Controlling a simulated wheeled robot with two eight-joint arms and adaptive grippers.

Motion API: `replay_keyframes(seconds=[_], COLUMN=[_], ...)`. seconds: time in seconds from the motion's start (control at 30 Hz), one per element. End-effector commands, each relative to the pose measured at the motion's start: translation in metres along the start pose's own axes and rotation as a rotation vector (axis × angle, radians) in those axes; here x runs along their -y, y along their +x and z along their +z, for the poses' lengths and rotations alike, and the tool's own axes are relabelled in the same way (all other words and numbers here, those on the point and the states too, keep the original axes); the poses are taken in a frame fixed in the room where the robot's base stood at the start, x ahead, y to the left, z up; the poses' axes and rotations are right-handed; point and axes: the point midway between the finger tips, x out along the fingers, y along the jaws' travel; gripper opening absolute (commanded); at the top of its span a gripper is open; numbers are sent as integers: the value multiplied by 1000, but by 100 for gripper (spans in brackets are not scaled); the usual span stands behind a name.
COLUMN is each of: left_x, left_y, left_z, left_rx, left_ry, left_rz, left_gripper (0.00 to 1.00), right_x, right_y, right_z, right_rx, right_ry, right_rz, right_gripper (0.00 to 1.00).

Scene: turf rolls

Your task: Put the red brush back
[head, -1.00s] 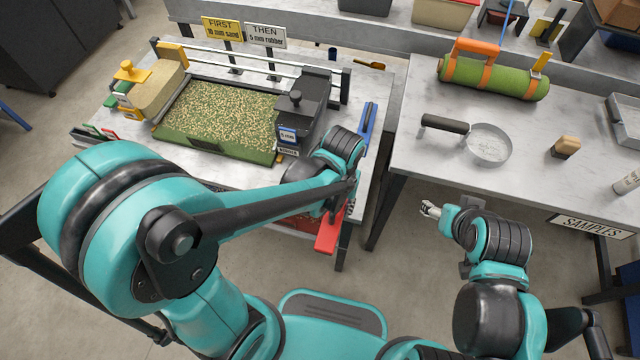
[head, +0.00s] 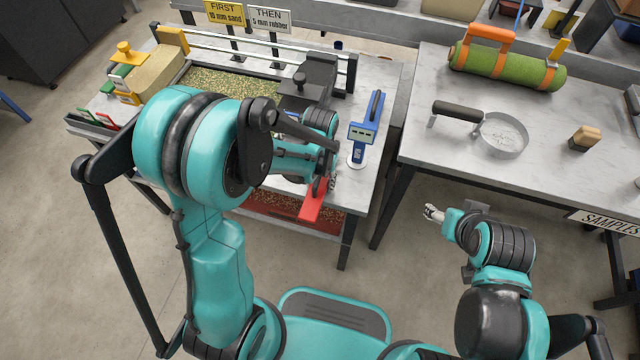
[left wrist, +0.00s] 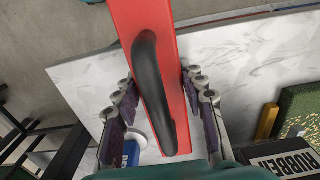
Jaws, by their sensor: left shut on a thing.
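The red brush (head: 313,204) shows in the head view at the front edge of the left table, partly hidden by my left arm. In the left wrist view it is a long red block (left wrist: 182,40) with a black arched handle (left wrist: 153,90). My left gripper (head: 327,184) is shut on the brush, with its fingers on either side of the handle in the left wrist view (left wrist: 160,108). The marble tabletop lies below. My right gripper (head: 433,212) is in front of the right table, apart from everything; its finger opening is too small to judge.
On the left table are a blue gauge (head: 365,130), a black rubber hopper (head: 308,85), a granule-covered green tray (head: 232,84) and a yellow-knobbed sand hopper (head: 148,82). A red tray (head: 285,208) lies below. The right table holds a pan (head: 500,133) and a turf roll (head: 508,68).

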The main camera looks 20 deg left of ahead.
Motion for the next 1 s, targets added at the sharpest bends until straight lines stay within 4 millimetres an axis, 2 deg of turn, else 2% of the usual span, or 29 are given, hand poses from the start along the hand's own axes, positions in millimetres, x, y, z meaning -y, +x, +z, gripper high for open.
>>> replay_keyframes(seconds=[0.33,0.37,0.4,0.43,0.77,0.87,1.0], left_x=[0,0,0,0,0,0,0], left_y=[4,3,2,2,0,-9,-38], left_z=[0,0,0,0,0,0,1], left_rx=[0,0,0,0,0,0,0], left_ry=[0,0,0,0,0,0,0], left_rz=[0,0,0,0,0,0,0], left_gripper=[0,46,56,61,61,61,61], right_x=[0,0,0,0,0,0,0], right_y=[3,2,2,2,0,-5,-16], right_z=[2,1,1,1,0,-4,-11], right_rx=[0,0,0,0,0,0,0], right_ry=[0,0,0,0,0,0,0], right_rz=[0,0,0,0,0,0,0], right_gripper=[63,63,63,63,63,63,63])
